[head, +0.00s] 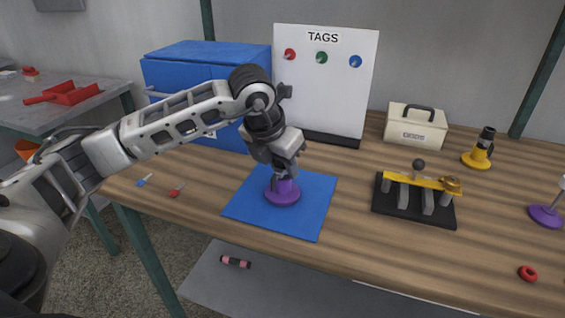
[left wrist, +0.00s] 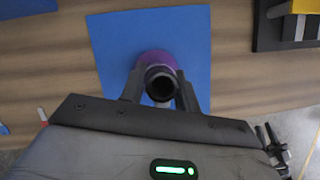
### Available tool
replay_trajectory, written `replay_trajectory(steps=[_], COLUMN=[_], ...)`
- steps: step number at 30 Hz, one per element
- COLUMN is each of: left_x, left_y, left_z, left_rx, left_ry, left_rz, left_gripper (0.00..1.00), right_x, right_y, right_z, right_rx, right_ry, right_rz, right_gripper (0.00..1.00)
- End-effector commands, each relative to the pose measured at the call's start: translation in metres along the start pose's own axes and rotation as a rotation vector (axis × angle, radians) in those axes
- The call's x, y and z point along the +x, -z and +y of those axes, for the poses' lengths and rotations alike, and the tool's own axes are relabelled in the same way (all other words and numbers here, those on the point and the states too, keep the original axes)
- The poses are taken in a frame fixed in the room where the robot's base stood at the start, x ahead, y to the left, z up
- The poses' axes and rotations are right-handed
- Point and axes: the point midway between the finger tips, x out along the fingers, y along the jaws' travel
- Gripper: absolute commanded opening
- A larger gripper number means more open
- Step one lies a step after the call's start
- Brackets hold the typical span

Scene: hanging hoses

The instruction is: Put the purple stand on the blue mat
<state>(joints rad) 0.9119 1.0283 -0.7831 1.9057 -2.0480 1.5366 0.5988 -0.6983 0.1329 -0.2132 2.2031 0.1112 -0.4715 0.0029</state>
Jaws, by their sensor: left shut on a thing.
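The purple stand (head: 283,195) has a round purple base and a short upright post. It is upright over the middle of the blue mat (head: 312,208), and its base appears to rest on the mat. My left gripper (head: 281,180) comes down from above and is shut on the post. In the left wrist view, the dark open top of the purple stand (left wrist: 158,60) sits between the fingers of the left gripper (left wrist: 160,90), with the blue mat (left wrist: 112,42) beneath. The fingers hide part of the post. My right gripper is not in view.
A black rack with a yellow bar (head: 415,195) stands right of the mat. Behind are a blue toolbox (head: 185,75), the TAGS board (head: 330,95) and a cream box (head: 413,128). A yellow stand (head: 477,157) and another purple-based item (head: 545,216) are at right. Small screwdrivers lie left.

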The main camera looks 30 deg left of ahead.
Motion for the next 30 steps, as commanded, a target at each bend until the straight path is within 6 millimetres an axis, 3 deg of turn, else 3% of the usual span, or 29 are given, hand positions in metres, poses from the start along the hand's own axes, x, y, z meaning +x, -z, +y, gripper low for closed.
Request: replay_trajectory(steps=[1, 2, 4, 16, 30], left_x=[0.002, 0.001, 0.001, -0.008, -0.100], left_y=[0.001, 0.001, 0.000, -0.001, -0.001], left_z=[0.000, 0.000, 0.000, 0.000, 0.000], left_rx=[0.000, 0.000, 0.000, 0.000, 0.001], left_ry=[0.000, 0.000, 0.000, -0.001, -0.001], left_rz=[-0.001, 0.000, 0.000, -0.002, -0.003], left_gripper=[0.05, 0.37, 0.53, 0.53, 0.53], right_x=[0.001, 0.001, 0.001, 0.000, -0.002], right_y=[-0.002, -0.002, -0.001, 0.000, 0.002], right_z=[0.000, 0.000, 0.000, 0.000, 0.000], right_rx=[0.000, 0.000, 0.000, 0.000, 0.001], right_ry=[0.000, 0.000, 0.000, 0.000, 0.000], right_rz=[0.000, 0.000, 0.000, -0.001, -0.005], right_gripper=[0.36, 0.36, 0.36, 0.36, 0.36])
